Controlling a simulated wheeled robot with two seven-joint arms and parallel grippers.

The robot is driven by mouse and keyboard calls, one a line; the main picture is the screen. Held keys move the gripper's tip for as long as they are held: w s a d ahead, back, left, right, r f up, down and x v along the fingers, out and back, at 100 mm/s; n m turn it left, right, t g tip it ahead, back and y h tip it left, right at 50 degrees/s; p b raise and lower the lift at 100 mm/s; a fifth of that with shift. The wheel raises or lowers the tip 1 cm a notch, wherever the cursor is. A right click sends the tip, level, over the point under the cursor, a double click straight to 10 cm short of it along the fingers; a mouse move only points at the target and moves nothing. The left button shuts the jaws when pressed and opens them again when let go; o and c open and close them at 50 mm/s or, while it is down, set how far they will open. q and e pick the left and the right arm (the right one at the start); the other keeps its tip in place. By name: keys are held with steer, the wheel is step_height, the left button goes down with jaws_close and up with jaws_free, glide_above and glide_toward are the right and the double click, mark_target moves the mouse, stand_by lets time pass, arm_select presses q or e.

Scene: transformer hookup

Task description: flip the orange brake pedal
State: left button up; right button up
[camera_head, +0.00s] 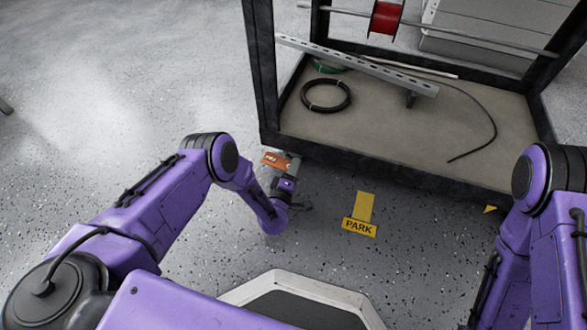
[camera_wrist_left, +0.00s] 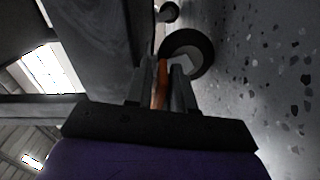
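The orange brake pedal (camera_head: 275,160), with white lettering, is low at the cart's near left corner in the head view. My left gripper (camera_head: 287,163) is right at it, partly hidden by its own wrist. In the left wrist view the pedal (camera_wrist_left: 160,84) shows as a narrow orange strip between the two dark fingers (camera_wrist_left: 166,84). I cannot tell whether both fingers press on it. A caster wheel (camera_wrist_left: 188,52) is just beyond the fingertips. My right arm is at the right edge of the head view, and its gripper is out of view.
The dark-framed cart (camera_head: 390,172) holds a black cable coil (camera_head: 326,95), a slotted metal rail (camera_head: 355,64) and a red spool (camera_head: 386,17). A yellow PARK marking (camera_head: 359,228) is on the speckled floor. The floor left of the cart is clear.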

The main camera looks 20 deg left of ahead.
arm_select(q)
jaws_close()
steer(key=shift+r+n+p, duration=0.35)
steer(key=shift+r+n, duration=0.2)
steer(key=shift+n, duration=0.65)
arm_select(e)
steer(key=shift+s+a+r, duration=0.3)
steer(key=shift+s+r, duration=0.05)
arm_select(q)
steer(key=n, duration=0.3)
steer(key=shift+a+r, duration=0.15)
steer(key=shift+r, duration=0.25)
arm_select(e)
steer(key=shift+s+a+r+g, duration=0.15)
steer(key=shift+s+a+g, duration=0.1)
steer(key=shift+s+g, duration=0.15)
arm_select(q)
steer(key=shift+o, duration=1.8)
jaws_free()
steer(key=shift+s, duration=0.1)
